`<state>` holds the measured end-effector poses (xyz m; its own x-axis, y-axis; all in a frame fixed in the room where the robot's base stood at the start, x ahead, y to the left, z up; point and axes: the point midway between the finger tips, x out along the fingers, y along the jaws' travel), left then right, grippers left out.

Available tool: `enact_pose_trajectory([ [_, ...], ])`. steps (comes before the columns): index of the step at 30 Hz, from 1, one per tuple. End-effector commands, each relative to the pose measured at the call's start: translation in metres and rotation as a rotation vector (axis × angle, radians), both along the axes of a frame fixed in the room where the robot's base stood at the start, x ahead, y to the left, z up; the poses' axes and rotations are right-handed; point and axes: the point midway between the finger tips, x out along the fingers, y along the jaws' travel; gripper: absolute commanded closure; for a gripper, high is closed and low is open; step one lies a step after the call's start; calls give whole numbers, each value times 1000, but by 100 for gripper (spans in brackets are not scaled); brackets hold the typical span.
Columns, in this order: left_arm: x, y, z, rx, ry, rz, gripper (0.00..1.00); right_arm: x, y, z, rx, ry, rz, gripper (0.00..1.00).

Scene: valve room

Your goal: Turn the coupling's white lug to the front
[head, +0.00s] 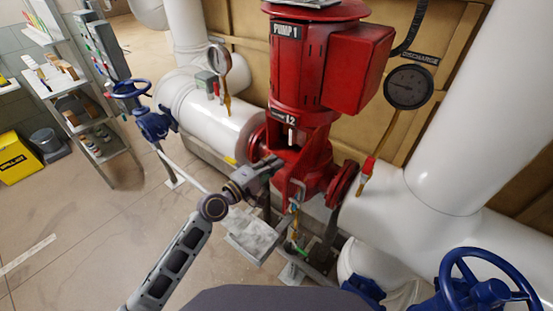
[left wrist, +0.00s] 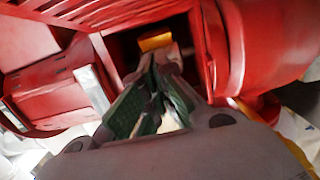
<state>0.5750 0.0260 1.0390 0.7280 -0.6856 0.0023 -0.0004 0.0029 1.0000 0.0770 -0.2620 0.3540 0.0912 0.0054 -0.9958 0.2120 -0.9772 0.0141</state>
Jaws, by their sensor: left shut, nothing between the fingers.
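The red pump (head: 310,75) stands upright in the middle of the head view. A dark opening in its lower housing, below the "12" label, also shows in the left wrist view (left wrist: 125,48). A small pale upright piece (head: 291,137) shows at this opening; I cannot tell if it is the white lug. In the left wrist view an orange-yellow piece (left wrist: 155,41) shows inside, on what looks like the coupling. My left gripper (head: 277,162) is shut and empty, its fingertips (left wrist: 160,66) at the opening, just short of or touching the coupling. My fingers hide part of it.
Red flanges (head: 344,185) and white pipes (head: 215,110) flank the pump. A blue handwheel (head: 487,285) is at lower right, another (head: 129,89) at left. Open floor lies at left, before a shelf (head: 95,120).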

Motion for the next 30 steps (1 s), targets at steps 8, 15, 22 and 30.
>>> enact_pose_trajectory([
  [8, -22, 10, -1, 1, 0, 0, 100, 0, 6, -3, 7, 0, 1, 60],
  [15, -30, 12, 0, 0, 0, 0, 100, 0, 0, -4, 0, 0, 2, 60],
  [22, -30, 13, 0, 0, 0, 0, 100, 0, -5, -4, -5, 0, 1, 60],
  [30, -33, 12, -4, 29, -6, -6, 100, 1, -4, -4, -4, -1, 1, 87],
])
